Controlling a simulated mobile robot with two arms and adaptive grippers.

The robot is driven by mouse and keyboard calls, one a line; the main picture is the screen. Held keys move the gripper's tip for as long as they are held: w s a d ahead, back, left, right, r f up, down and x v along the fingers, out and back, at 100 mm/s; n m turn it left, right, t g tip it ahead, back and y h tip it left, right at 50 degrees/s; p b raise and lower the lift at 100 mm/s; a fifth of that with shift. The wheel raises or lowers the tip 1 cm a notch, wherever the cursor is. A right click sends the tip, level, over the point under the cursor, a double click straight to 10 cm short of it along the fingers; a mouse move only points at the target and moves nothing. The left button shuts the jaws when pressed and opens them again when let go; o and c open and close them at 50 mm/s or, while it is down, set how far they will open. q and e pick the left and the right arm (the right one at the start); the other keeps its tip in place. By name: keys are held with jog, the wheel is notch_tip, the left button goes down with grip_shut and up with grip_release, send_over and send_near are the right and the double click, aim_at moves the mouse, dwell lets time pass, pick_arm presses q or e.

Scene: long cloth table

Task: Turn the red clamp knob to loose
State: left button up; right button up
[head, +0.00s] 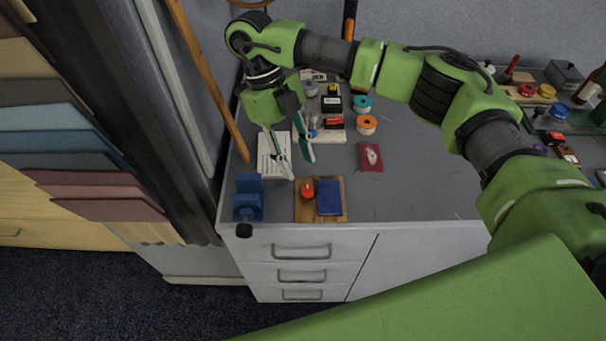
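The red clamp knob (308,193) is a small round red piece on a wooden board (334,217) near the front edge of the table, beside a dark blue block (329,197). Its turn position is too small to tell. My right gripper (301,169) hangs from above, behind and slightly above the board. Its two fingers are spread apart with nothing visible between them, and they look clear of the knob. My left gripper is not in view.
A blue holder (248,199) stands left of the board. A white sheet (268,160) lies behind it, and a dark red packet (370,157) lies to the right. An orange spool (366,125) and a teal spool (361,104) stand farther back. The grey tabletop (420,190) right of the board is clear.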

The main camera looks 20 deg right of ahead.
jog(key=v, duration=0.5)
dwell(0.5)
